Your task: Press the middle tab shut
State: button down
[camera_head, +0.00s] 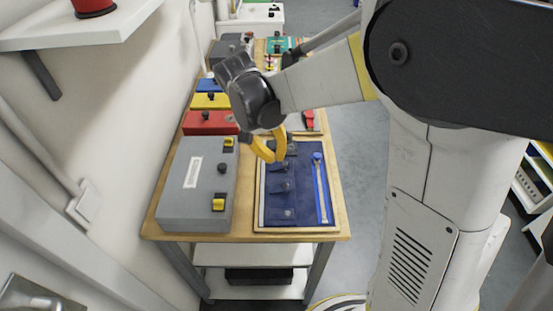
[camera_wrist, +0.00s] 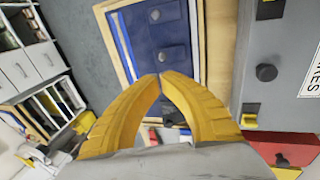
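The dark blue cloth panel (camera_head: 302,205) lies on a light wooden board on the bench, and it also shows in the wrist view (camera_wrist: 180,28). A column of cloth tabs with round studs runs down it; the middle tab (camera_head: 286,186) appears in the head view. I cannot tell whether it is fastened. Two studs show in the wrist view, the nearer to my fingers being this stud (camera_wrist: 163,56). My gripper (camera_head: 274,160) has yellow fingers over the panel's far part. Its tips (camera_wrist: 161,76) meet with nothing visible between them. My fingers hide part of the panel.
A pale strip with a blue pull (camera_head: 318,157) runs along the panel's right side. A grey box (camera_head: 178,205) with yellow latches stands close on the left. Red (camera_head: 205,123), yellow (camera_head: 210,101) and blue boxes stand behind it. Floor lies open right of the bench.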

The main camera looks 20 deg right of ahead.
aim_at(290, 184)
jog(key=b+x, duration=0.4)
jog(key=x, duration=0.7)
jog(key=shift+f, duration=0.2)
jog(key=shift+s+d+f+t+y, duration=0.15)
jog(key=shift+d+f+t+y, duration=0.35)
jog(key=shift+y, duration=0.7)
jog(key=shift+f+b, duration=0.4)
jog(key=shift+f, duration=0.05)
jog(key=shift+r, duration=0.2)
jog(key=shift+r+p, duration=0.6)
jog(key=shift+r, duration=0.05)
